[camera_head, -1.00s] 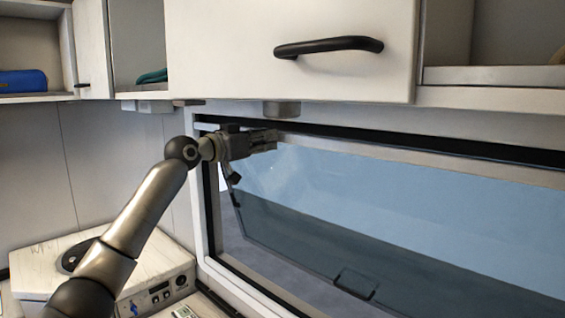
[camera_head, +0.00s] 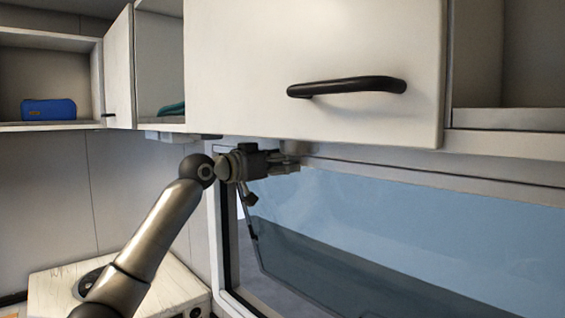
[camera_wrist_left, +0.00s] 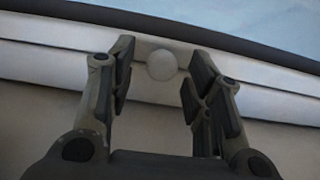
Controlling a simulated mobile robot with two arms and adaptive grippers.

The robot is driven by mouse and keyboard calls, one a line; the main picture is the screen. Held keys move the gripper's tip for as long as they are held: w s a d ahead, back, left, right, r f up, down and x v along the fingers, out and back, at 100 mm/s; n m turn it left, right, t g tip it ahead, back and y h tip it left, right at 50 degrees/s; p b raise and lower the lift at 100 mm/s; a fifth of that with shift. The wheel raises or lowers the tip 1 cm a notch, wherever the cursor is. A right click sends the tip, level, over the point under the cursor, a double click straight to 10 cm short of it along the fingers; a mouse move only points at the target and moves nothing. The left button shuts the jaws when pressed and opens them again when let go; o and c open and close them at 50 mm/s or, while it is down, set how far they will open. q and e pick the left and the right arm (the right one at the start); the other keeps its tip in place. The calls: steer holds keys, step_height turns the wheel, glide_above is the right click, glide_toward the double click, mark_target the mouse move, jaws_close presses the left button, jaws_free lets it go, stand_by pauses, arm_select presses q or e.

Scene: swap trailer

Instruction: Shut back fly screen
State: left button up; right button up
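The window (camera_head: 400,235) has a pale horizontal rail (camera_head: 420,182) along its top, under the cupboard; I take it for the fly screen's edge. No mesh can be made out over the blue pane. My left gripper (camera_head: 294,160) is at the rail's left part, just below the cupboard. In the left wrist view, its two fingers (camera_wrist_left: 157,82) are apart, with a round grey knob (camera_wrist_left: 161,65) on the pale rail (camera_wrist_left: 60,60) between their tips. I cannot tell whether they touch it. My right gripper is not in view.
A white overhead cupboard (camera_head: 240,70) with a black handle (camera_head: 345,87) is close above the gripper. Open shelves at left hold a blue case (camera_head: 48,109). A white box-like unit (camera_head: 65,290) stands below at left. The space before the pane is clear.

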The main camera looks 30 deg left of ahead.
arm_select(q)
steer(key=v, duration=1.2)
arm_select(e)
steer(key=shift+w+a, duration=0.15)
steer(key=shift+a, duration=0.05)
arm_select(q)
steer(key=shift+a, duration=0.1)
